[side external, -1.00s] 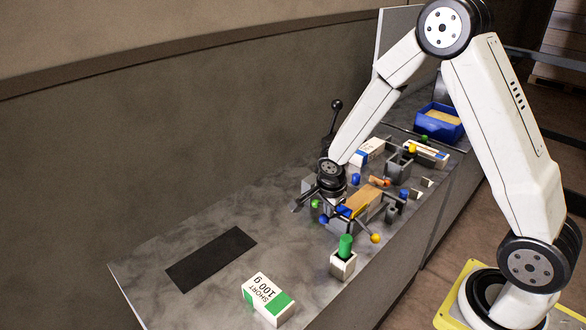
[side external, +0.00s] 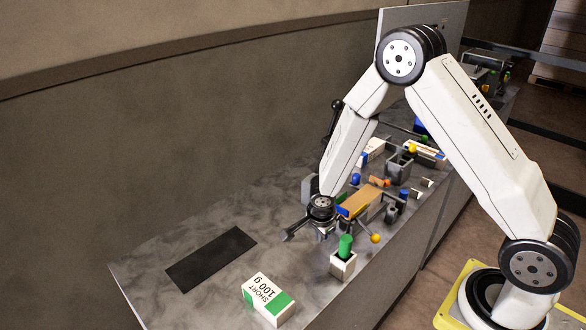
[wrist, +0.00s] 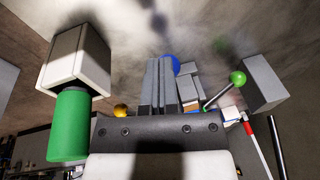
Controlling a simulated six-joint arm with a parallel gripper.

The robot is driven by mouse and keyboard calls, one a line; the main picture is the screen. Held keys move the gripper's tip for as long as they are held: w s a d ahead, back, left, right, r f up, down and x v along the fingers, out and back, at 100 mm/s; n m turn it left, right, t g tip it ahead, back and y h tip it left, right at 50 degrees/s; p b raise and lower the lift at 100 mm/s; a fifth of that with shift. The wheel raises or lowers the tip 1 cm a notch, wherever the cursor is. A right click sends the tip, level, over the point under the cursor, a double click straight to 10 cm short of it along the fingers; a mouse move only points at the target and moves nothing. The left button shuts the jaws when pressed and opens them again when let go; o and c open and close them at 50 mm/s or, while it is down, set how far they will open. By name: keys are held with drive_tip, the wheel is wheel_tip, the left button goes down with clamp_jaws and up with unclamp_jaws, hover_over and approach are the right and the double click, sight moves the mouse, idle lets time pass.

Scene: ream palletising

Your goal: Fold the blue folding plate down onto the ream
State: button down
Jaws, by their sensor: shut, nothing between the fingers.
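A tan-topped block (side external: 360,199), which looks like the ream, sits in a grey fixture in the side view. A small blue patch (side external: 342,212) shows at its near left end; I cannot tell whether this is the blue folding plate or part of the wrapping. My gripper (side external: 323,236) is low over the bench, just left of and below that end, apart from the block as far as I can see. In the wrist view its fingers (wrist: 158,85) are together and empty. A blue ball (wrist: 172,63) shows just beyond the fingertips. The plate's angle is hidden.
A green cylinder (side external: 345,246) stands in a pale block (side external: 343,264) close right of my gripper. A yellow ball (side external: 376,238) sticks out beside it. A green-and-white pack (side external: 268,299) and a black mat (side external: 212,258) lie left, with clear bench around them.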

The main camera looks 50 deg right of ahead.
drive_tip(key=shift+f, duration=0.25)
drive_tip(key=shift+r, duration=0.1)
idle(0.5)
drive_tip(key=shift+v, duration=1.05)
drive_tip(key=s+a+r, duration=0.1)
drive_tip(key=a+r, duration=0.5)
drive_tip(key=a, duration=0.3)
drive_tip(key=shift+s+a, duration=0.25)
drive_tip(key=shift+s, duration=0.15)
drive_tip(key=shift+s+d+r, duration=0.1)
drive_tip(key=shift+r, duration=0.1)
